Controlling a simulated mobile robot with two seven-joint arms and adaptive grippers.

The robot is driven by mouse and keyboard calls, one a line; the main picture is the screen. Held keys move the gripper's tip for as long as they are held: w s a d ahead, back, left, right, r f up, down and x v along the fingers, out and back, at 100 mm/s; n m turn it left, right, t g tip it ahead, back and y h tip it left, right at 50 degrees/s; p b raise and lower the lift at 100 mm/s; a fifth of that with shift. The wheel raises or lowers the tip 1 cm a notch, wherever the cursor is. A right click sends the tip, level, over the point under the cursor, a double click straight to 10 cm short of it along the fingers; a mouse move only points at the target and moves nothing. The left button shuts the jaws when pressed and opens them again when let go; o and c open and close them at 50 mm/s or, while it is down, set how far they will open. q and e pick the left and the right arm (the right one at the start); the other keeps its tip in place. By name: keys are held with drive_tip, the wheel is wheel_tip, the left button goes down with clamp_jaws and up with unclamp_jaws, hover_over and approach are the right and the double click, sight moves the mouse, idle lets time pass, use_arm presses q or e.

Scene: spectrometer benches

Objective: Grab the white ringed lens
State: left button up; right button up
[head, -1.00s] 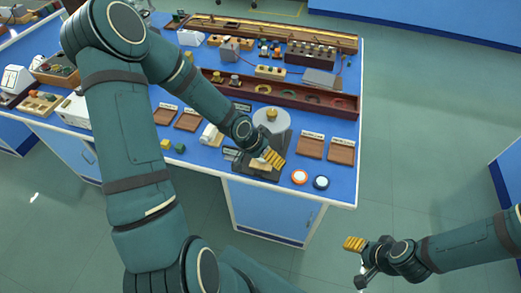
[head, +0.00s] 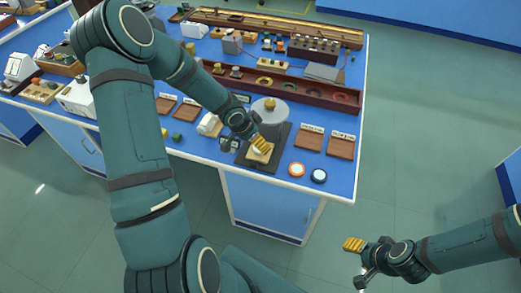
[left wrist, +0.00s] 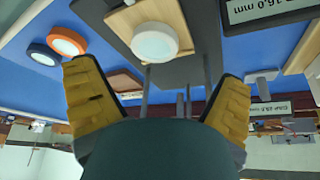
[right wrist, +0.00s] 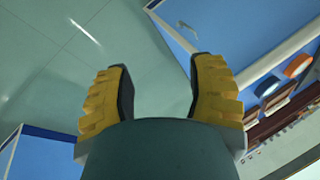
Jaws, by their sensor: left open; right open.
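The white ringed lens (left wrist: 155,42) lies on a pale wooden block (left wrist: 126,20) on a dark plate. In the head view, the lens (head: 258,149) is partly hidden by my left gripper. My left gripper (head: 263,144) is open just above the block. In the left wrist view, its two yellow-padded fingers (left wrist: 160,103) are spread, with the lens beyond the tips and nothing between them. My right gripper (head: 357,262) is open and empty over the floor, away from the bench; its spread fingers also show in the right wrist view (right wrist: 160,75).
An orange-ringed lens (head: 296,170) and a dark-blue-ringed lens (head: 318,176) lie right of the dark plate (head: 262,166). A grey cylinder with a brass knob (head: 270,112) stands close behind the block. Floor right of the bench is clear.

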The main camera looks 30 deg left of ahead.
use_arm(q)
drive_tip(key=f, duration=0.1)
drive_tip(key=f+b, duration=0.1)
drive_tip(key=d+f+b, duration=0.1)
drive_tip(key=shift+w+f, duration=0.35)
drive_tip(key=shift+w+d+f+b, duration=0.1)
drive_tip(key=shift+w+f+b, duration=0.2)
drive_tip(key=shift+f, duration=0.2)
drive_tip(key=shift+r, duration=0.1)
drive_tip(key=c, duration=1.4)
drive_tip(key=shift+r, duration=0.1)
